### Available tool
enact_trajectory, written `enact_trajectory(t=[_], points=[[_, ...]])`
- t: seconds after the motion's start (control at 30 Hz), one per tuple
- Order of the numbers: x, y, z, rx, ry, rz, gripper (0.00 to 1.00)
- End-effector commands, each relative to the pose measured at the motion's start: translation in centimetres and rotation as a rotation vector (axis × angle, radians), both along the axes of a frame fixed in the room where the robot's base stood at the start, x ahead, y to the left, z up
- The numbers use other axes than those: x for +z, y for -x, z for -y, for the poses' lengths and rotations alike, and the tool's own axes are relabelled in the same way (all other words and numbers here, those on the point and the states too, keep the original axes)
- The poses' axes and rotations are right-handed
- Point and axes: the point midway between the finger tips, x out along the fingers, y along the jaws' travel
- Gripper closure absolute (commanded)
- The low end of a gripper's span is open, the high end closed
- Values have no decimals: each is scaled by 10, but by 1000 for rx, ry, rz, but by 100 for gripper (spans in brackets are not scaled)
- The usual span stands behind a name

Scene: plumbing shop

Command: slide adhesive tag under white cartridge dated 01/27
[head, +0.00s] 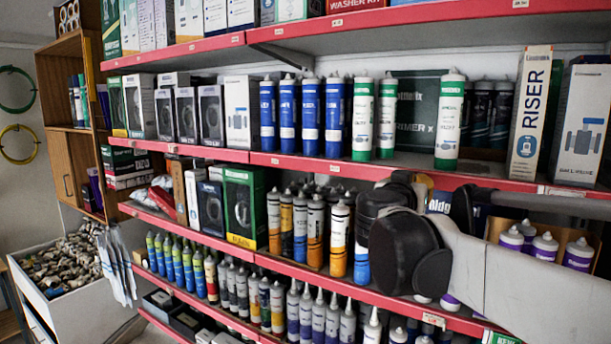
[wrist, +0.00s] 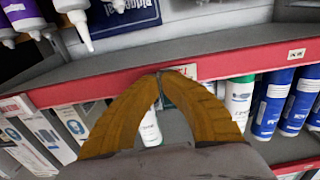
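In the wrist view, which is upside down, the two brown fingers of my gripper (wrist: 160,74) come together at the red shelf edge. A small white tag (wrist: 185,71) shows on that edge right beside the tips; I cannot tell if they touch it. A white cartridge with a green base (head: 447,120) stands on the middle shelf, and it shows between my fingers (wrist: 150,130). Other white-and-green cartridges (head: 388,116) (wrist: 239,100) stand to its left in the head view. No 01/27 date is readable. In the head view my wrist hides most of the fingers.
Blue cartridges (head: 311,115) stand left of the white ones, and a RISER box (head: 530,115) stands to the right. The red shelf edge (head: 330,168) runs in front.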

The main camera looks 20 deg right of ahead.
Motion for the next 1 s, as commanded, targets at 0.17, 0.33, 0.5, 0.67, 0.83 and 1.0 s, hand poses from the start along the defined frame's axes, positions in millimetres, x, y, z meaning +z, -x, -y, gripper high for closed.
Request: enact_trajectory(t=[0.17, 0.33, 0.5, 0.67, 0.83, 1.0], points=[[1, 40, 35, -8, 0, 0, 100], [1, 58, 51, -3, 1, -1, 100], [1, 62, 53, -1, 1, 0, 100], [1, 61, 53, -1, 1, 0, 100], [1, 61, 53, -1, 1, -1, 73], [0, 61, 52, -1, 0, 0, 73]])
